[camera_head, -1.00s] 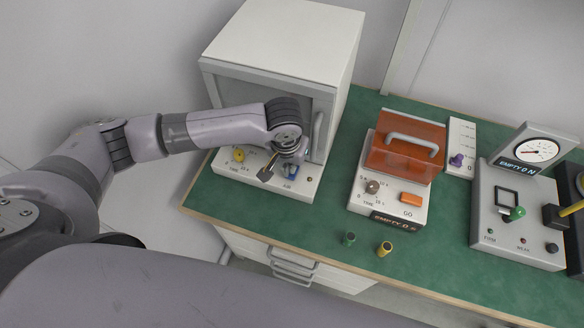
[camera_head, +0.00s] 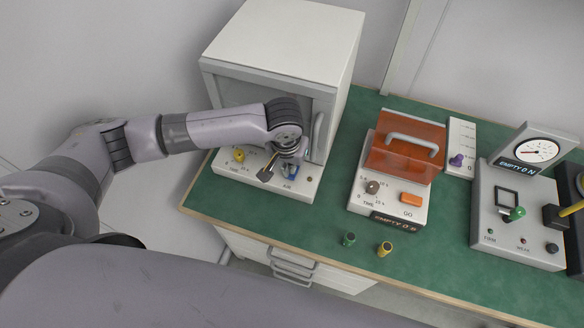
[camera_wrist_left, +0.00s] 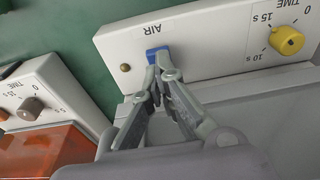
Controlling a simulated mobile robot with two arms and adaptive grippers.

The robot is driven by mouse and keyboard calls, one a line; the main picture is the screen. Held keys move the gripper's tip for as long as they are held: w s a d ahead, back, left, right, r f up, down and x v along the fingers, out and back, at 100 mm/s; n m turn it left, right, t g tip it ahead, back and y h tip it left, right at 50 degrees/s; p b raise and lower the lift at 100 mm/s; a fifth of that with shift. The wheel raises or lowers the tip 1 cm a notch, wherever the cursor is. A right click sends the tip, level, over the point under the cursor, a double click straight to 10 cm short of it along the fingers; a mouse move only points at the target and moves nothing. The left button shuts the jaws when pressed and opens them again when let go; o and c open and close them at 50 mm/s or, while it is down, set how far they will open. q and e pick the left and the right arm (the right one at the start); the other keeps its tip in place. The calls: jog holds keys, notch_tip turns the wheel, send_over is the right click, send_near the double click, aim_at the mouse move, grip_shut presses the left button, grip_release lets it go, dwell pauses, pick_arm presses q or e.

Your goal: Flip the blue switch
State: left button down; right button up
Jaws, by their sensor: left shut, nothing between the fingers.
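The blue switch (camera_wrist_left: 156,53) is set in the white front panel of the cabinet, beside the label AIR. My left gripper (camera_wrist_left: 158,74) is shut with nothing between its fingers. Its fingertips are right at the switch and cover part of it in the left wrist view; I cannot tell whether they press on it. In the head view my left gripper (camera_head: 289,173) is over the AIR end of the panel, and little of the switch shows. My right gripper is not in view.
The white cabinet (camera_head: 283,37) stands behind the panel. A yellow knob (camera_wrist_left: 287,40) is on the same panel. An orange-lidded device (camera_head: 403,157) is to the right.

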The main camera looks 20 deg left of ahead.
aim_at(290, 175)
pick_arm(q)
jog(key=shift+f+b, duration=0.3)
jog(key=shift+f, duration=0.8)
dwell(0.4)
notch_tip(290, 175, up, 7)
jog(key=p, duration=0.9)
jog(key=shift+r, duration=0.1)
dwell(0.4)
